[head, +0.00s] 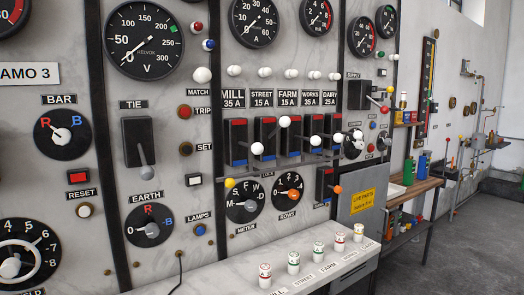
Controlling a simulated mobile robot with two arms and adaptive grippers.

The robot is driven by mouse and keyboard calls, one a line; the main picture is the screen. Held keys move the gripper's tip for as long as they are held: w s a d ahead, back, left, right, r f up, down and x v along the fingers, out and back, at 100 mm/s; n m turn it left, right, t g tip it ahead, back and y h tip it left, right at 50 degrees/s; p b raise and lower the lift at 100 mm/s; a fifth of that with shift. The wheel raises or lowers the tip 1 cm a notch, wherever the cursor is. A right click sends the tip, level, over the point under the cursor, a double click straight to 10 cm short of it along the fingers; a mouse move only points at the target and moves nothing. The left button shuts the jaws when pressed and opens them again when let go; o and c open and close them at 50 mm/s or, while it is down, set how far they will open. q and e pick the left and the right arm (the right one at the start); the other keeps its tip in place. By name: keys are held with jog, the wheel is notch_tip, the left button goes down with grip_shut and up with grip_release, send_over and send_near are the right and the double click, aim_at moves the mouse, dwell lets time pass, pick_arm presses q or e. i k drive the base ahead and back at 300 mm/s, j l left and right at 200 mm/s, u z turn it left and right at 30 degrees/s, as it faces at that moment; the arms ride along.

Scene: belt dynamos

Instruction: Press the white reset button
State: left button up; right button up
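A round white button (84,210) with a darker rim sits on the marble panel at the lower left, just under the RESET label (82,193). Neither of my grippers shows in the head view.
A rotary BAR selector (62,135) is above, and an EARTH selector (149,226) is to the right. A large dial (30,254) is below left. A ledge with several small capped fuses (293,262) juts out at the bottom. Open floor (470,245) lies far right.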

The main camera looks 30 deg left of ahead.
aim_at(84, 211)
jog(key=u, duration=2.6)
